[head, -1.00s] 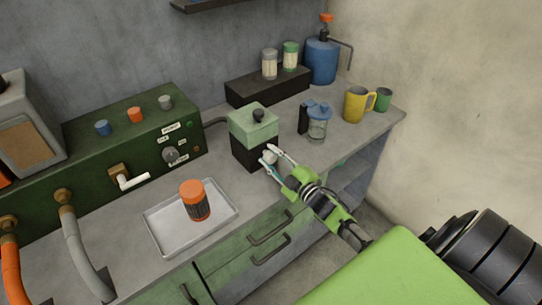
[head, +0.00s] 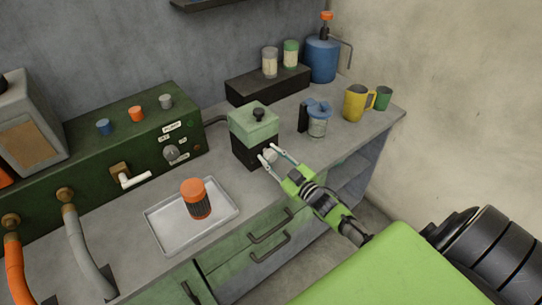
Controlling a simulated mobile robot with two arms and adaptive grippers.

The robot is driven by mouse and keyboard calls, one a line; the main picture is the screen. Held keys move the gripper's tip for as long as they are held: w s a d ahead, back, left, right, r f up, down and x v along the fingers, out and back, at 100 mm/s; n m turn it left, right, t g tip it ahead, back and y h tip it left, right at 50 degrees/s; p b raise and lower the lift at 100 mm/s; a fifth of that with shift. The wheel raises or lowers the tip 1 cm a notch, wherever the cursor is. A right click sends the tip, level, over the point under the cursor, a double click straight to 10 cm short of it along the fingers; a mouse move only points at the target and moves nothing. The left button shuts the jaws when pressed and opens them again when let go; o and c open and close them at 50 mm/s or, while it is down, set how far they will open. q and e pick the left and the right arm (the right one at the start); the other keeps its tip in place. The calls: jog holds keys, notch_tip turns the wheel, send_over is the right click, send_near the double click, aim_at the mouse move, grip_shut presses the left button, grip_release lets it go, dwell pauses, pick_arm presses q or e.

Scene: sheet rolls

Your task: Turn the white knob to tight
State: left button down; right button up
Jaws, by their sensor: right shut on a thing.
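The pale white knob (head: 270,156) is on the front of a small box with a green top and black lower body (head: 254,132). My right gripper (head: 268,153) comes in from the lower right and is shut on this knob, one finger on each side. The fingers partly cover the knob, and I cannot read any mark for its setting. My left gripper is not in view.
A dark green panel (head: 100,150) with coloured buttons, a grey dial (head: 171,153) and a white-handled valve (head: 133,181) stands left. A blue-lidded jar (head: 317,120) and yellow mug (head: 356,103) stand right of the box.

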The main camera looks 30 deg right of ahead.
dwell(0.3)
jog(key=o, duration=1.1)
jog(key=s, duration=0.8)
jog(key=s+d, duration=0.1)
jog(key=s, duration=0.3)
